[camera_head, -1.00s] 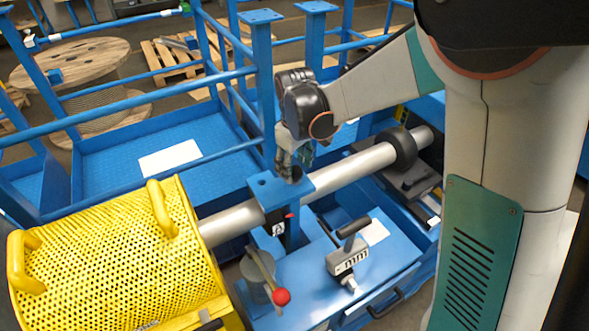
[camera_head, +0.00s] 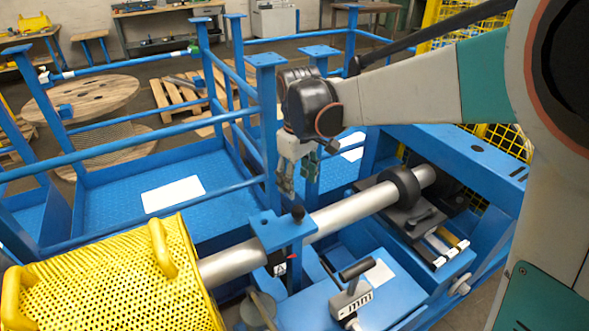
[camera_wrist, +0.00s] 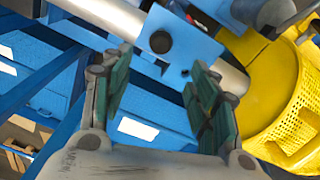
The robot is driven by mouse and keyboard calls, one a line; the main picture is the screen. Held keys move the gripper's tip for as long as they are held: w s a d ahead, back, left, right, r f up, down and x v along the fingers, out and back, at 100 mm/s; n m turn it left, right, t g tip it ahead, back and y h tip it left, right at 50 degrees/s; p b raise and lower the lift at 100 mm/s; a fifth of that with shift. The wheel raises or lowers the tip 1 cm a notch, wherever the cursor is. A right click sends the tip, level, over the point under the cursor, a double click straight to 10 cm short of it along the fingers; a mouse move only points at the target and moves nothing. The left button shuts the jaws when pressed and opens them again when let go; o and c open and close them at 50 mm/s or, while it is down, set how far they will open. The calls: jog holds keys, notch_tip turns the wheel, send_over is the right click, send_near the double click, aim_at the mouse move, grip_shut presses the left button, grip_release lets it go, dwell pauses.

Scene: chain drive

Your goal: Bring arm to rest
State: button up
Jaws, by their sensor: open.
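My gripper (camera_head: 297,180) hangs from the black wrist above the blue frame, near the blue clamp block on the shaft. Its fingers are apart and empty; in the wrist view, my gripper (camera_wrist: 160,100) shows two green-padded fingers with a clear gap between them. The silver shaft (camera_head: 341,213) runs below it from the yellow perforated guard (camera_head: 112,283) to a black collar (camera_head: 399,188). The blue clamp block (camera_head: 283,233) with a black knob (camera_head: 297,212) sits around or over the shaft; in the wrist view the knob (camera_wrist: 161,42) lies beyond the fingertips.
Blue railings (camera_head: 130,126) and posts stand close to the left of my gripper. A blue machine bed (camera_head: 450,160) lies at the right. A grey block with a black handle (camera_head: 352,292) is in front. A wooden spool (camera_head: 82,98) and pallets (camera_head: 190,98) are behind.

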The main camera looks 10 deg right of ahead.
jog(key=shift+d+r, duration=0.1)
jog(key=s+d+r+m+t, duration=0.2)
jog(key=s+d+m+t, duration=0.3)
jog(key=s, duration=0.6)
jog(key=s+d+r+m+t, duration=0.1)
jog(key=s+d+r+m, duration=0.15)
jog(key=s+d, duration=0.65)
notch_tip(320, 180, up, 9)
jog(key=s+a+p, duration=0.1)
jog(key=a+p, duration=0.1)
jog(key=p, duration=0.8)
jog(key=shift+s, duration=0.35)
